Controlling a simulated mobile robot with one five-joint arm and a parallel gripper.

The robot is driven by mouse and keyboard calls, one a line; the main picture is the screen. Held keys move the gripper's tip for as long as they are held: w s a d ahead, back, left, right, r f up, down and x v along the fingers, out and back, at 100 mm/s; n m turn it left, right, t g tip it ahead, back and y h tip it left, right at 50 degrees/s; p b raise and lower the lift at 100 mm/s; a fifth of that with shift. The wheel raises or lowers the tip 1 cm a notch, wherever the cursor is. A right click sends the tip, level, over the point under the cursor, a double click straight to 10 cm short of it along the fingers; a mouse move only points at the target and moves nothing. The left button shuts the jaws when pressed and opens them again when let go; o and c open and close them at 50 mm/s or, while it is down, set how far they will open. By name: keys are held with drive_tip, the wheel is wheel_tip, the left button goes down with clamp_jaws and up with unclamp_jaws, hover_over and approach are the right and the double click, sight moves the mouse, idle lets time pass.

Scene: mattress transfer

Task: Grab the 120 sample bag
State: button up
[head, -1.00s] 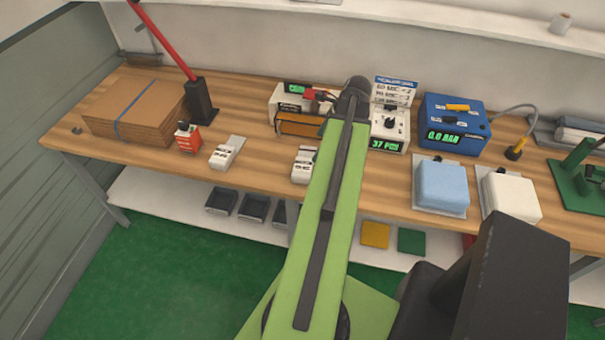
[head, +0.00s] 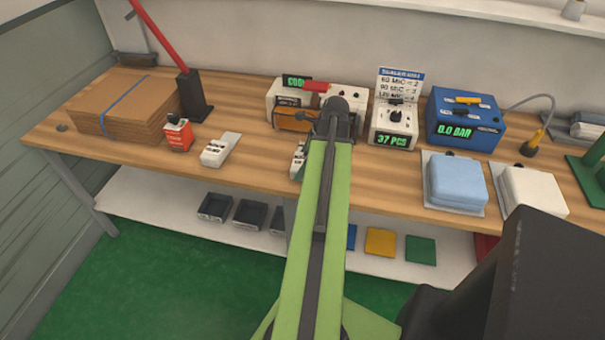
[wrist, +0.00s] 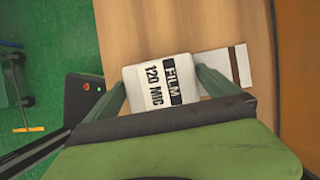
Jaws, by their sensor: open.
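A flat pale strip with a brown band (wrist: 228,68) lies beyond the bag.
A white machine with an orange front (head: 285,95) stands behind. A counter box (head: 392,138), a blue box (head: 463,122) and two cushions (head: 456,182) are to the right.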

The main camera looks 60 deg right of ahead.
drive_tip(key=shift+f, duration=0.15)
drive_tip(key=c, duration=1.2)
drive_tip(key=shift+r+p, duration=0.5)
drive_tip(key=shift+p, duration=0.2)
wheel_tip(320, 180, up, 4)
drive_tip(key=p, duration=0.4)
drive_tip(key=s+d+r+p, duration=0.3)
drive_tip(key=s+r+p, duration=0.3)
drive_tip(key=s, duration=0.5)
drive_tip(key=shift+d, duration=0.3)
